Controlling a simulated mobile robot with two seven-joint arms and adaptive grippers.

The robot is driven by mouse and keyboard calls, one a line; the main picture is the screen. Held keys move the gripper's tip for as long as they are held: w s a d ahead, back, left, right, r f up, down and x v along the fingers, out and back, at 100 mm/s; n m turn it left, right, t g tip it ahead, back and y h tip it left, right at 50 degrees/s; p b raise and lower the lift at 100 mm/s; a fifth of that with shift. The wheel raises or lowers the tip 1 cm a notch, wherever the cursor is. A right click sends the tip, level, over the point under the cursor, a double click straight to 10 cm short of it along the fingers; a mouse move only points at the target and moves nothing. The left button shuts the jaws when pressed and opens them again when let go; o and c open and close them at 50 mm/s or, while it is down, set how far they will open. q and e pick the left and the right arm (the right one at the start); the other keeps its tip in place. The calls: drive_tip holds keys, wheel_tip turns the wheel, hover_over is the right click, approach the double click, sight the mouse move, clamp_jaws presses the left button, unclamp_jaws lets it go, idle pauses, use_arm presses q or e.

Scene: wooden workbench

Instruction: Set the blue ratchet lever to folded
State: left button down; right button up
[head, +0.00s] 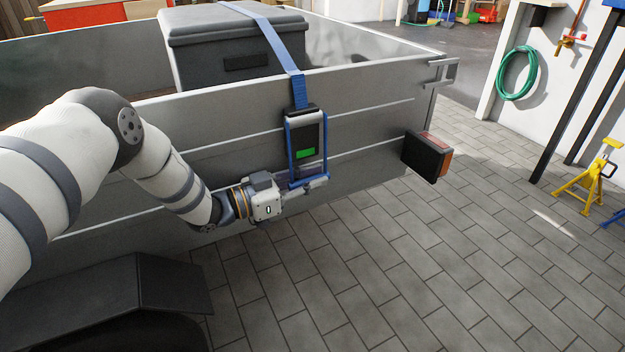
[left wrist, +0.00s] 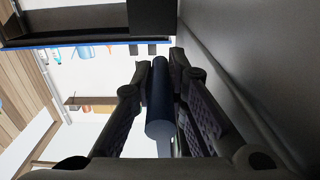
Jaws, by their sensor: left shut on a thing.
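The blue ratchet lever (head: 292,150) is a blue frame on the ratchet, on the outside of the grey trailer's side wall. It hangs down along the wall, with its cross bar at the bottom. The ratchet body (head: 310,133) is dark with a green patch, and a blue strap (head: 278,45) runs up from it over a dark box. My left gripper (head: 314,185) is at the lever's lower end, shut on its bar. In the left wrist view the dark blue bar (left wrist: 159,100) lies between the two fingers. My right gripper is not in view.
The trailer side wall (head: 230,135) is close behind the gripper. A black and orange tail light (head: 428,157) sticks out to the right. A dark fender (head: 150,285) is at lower left. The paved floor (head: 400,270) in front is clear.

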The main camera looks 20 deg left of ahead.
use_arm(q)
drive_tip(key=c, duration=1.6)
unclamp_jaws()
drive_tip(key=shift+o, duration=0.2)
drive_tip(key=shift+a, duration=0.1)
drive_tip(key=v, duration=1.2)
